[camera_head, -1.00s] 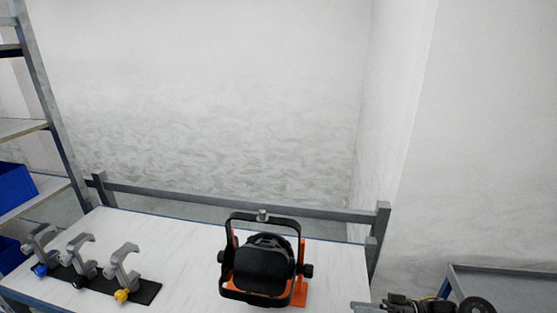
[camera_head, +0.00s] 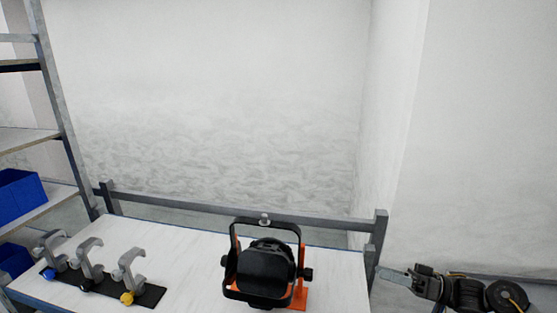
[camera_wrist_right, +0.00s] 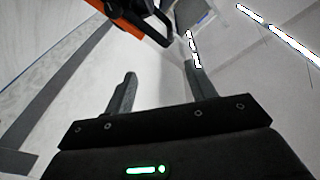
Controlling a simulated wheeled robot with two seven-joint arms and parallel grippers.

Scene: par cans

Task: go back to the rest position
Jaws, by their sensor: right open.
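My right gripper (camera_head: 396,277) is at the lower right of the head view, to the right of the table and apart from the par can. In the right wrist view its two fingers (camera_wrist_right: 160,88) stand apart with nothing between them. The black par can (camera_head: 264,270) stands on the table in its yoke on an orange stand (camera_head: 300,292). Part of the orange and black fixture (camera_wrist_right: 125,12) shows at the top of the right wrist view. My left gripper is not in view.
The white table (camera_head: 190,255) holds several grey clamps (camera_head: 88,258) on a black strip at the left. A rail (camera_head: 200,207) runs behind it. A shelf with blue bins (camera_head: 20,197) stands at the far left. A grey surface edge (camera_head: 535,282) shows behind my right arm.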

